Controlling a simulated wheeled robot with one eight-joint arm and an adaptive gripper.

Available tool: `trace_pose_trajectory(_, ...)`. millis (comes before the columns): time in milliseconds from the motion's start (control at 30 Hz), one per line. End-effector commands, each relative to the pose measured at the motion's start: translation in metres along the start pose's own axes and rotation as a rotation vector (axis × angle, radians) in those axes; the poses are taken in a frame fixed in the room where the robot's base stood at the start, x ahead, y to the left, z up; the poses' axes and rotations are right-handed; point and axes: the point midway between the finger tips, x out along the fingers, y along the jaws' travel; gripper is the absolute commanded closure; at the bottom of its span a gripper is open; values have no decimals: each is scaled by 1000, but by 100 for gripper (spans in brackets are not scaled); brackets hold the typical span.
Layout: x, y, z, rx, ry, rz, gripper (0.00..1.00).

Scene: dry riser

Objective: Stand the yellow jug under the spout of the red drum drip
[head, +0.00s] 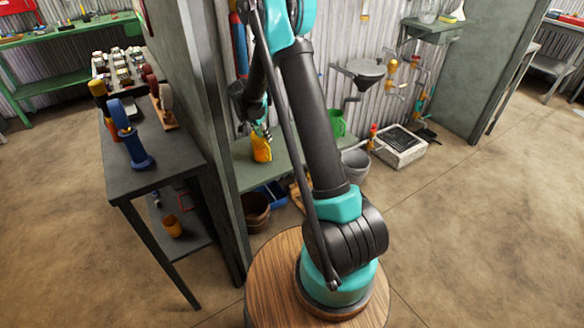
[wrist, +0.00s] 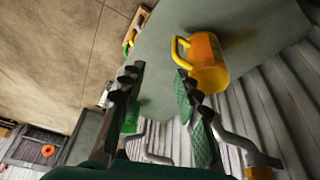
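The yellow jug (head: 262,150) stands on a grey-green bench (head: 285,160) behind my arm, close to the grey partition. In the wrist view the yellow jug (wrist: 208,64) lies ahead and to the right of the gap between my fingers. Its handle points left, close to the tip of the right finger. My gripper (wrist: 158,76) is open, with nothing between its fingertips. In the head view my gripper (head: 261,131) is just above the jug; contact cannot be told. I cannot make out the red drum's spout; my arm hides part of the bench.
A green jug (head: 338,122) is right of my arm. A grey bucket (head: 355,163), brown pot (head: 256,212) and blue tray (head: 270,194) are low down. A grey partition (head: 205,110) and dark side table (head: 165,155) stand left.

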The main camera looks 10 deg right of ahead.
Motion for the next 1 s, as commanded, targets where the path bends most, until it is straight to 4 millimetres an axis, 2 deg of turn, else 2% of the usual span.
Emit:
trace_pose_trajectory(33,-15,18,-2,-33,-10,-10,68)
trace_pose_trajectory(200,-56,70,0,-175,-36,-58,68)
trace_pose_trajectory(500,-110,165,25,-416,-56,-153,68)
trace_pose_trajectory(733,-133,236,61,-594,-44,-231,68)
trace_pose_trajectory(900,-139,283,94,-716,-23,-286,68)
trace_pose_trajectory(1000,-138,302,111,-774,-8,-310,68)
